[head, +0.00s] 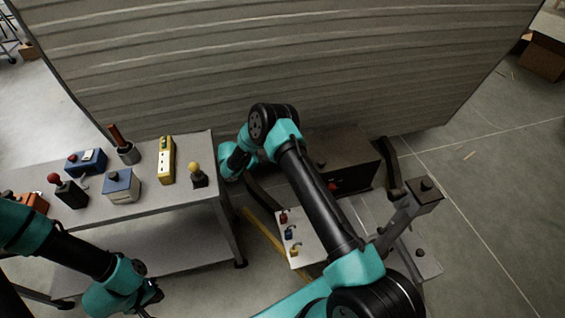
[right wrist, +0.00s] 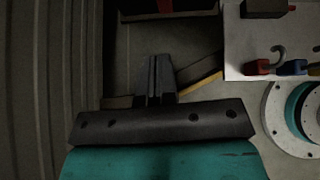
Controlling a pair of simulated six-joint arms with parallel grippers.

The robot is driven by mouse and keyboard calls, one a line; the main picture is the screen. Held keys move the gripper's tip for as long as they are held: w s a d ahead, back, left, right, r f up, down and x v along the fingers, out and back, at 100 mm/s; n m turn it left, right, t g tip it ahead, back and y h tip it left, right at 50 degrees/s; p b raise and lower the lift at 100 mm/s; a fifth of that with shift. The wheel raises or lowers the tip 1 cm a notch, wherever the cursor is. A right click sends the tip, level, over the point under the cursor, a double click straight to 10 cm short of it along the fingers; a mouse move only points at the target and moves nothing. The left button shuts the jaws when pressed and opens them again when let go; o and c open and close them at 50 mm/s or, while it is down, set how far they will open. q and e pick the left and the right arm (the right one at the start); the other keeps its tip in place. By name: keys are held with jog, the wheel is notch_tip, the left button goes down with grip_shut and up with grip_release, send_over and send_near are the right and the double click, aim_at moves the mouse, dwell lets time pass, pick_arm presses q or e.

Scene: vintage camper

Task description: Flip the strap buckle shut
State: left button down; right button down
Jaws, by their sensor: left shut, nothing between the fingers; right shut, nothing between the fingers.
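A dark box (head: 345,158) stands against the ribbed camper wall, behind my right arm. A small red part (head: 334,187) shows low on its front and may belong to the buckle; its position is too small to tell. In the right wrist view a red piece (right wrist: 165,5) sits at the top edge, beyond my fingers. No strap buckle can be made out clearly. My right gripper (right wrist: 155,78) is shut and empty, apart from the red piece; its fingertips are not clear in the head view. My left gripper (head: 150,294) is shut and empty at the lower left, in front of the bench.
A grey bench (head: 190,203) at left carries several switch boxes and levers, including a yellow control box (head: 166,160). A pale panel (head: 300,245) with red, blue and yellow padlock-like pieces lies beside my right arm. A grey bracket (head: 395,225) stands to its right.

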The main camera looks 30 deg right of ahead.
jog(key=d+r+x, duration=0.1)
jog(key=r+x, duration=0.1)
jog(key=x, duration=1)
jog(key=shift+s+d, duration=0.2)
jog(key=shift+d, duration=0.45)
jog(key=shift+f, duration=0.1)
